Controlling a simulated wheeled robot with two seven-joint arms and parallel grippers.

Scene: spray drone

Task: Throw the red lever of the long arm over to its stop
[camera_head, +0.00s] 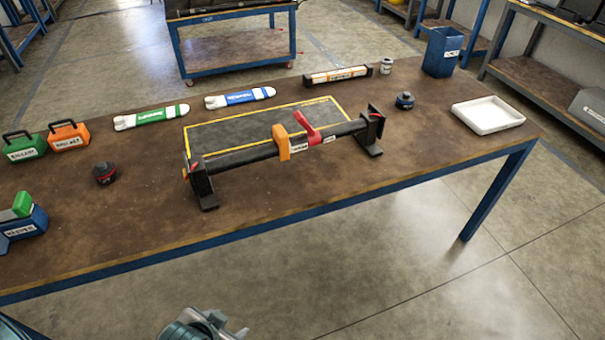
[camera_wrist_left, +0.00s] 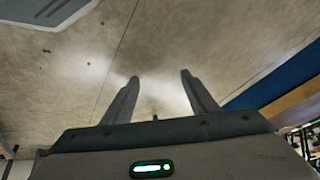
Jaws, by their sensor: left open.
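The long arm (camera_head: 244,157) is a dark tube lying across two black stands on the brown workbench. The red lever (camera_head: 305,126) sits on it right of its middle and tilts up and to the left. An orange block (camera_head: 281,142) is on the tube just left of the lever. My left gripper (camera_head: 215,326) is partly in the head view at the bottom edge, in front of the bench and well apart from the lever. In the left wrist view its two fingers (camera_wrist_left: 159,80) are apart with nothing between them. My right gripper is not in view.
The bench (camera_head: 300,198) has a bare front strip. Behind the tube lies a yellow-edged dark mat (camera_head: 230,136). A black-and-red puck (camera_head: 105,173) stands left, a white tray (camera_head: 487,115) right. Green and blue-labelled white tools lie behind. Open floor (camera_head: 400,270) lies in front.

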